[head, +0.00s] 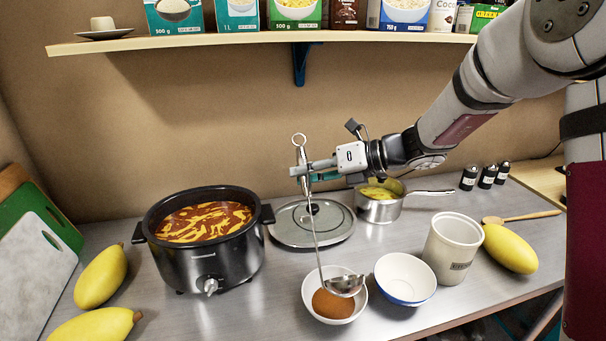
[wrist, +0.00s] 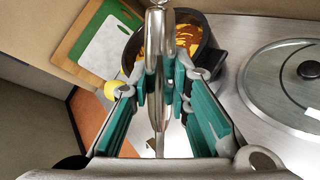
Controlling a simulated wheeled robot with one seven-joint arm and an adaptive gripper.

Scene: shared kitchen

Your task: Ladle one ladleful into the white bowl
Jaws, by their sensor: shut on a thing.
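My gripper (head: 306,176) is shut on the metal ladle (head: 315,225) near the top of its handle. In the wrist view the handle (wrist: 158,60) stands between the teal fingers (wrist: 165,95). The ladle hangs down, slightly tilted, with its cup (head: 346,285) over the right part of the white bowl (head: 312,288). I cannot tell whether the cup touches the bowl. Orange-brown soup (head: 333,304) lies in the bowl. The black slow cooker (head: 232,262) at the left holds red-orange soup with yellow streaks; part of it shows in the wrist view (wrist: 208,60).
A glass lid (head: 290,235) lies behind the bowl. A saucepan (head: 378,210) with yellow contents stands at the back. A blue-and-white bowl (head: 405,270) and a cream canister (head: 448,255) stand close on the right. Yellow fruits (head: 510,248) lie at both sides. A shelf (head: 250,40) runs above.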

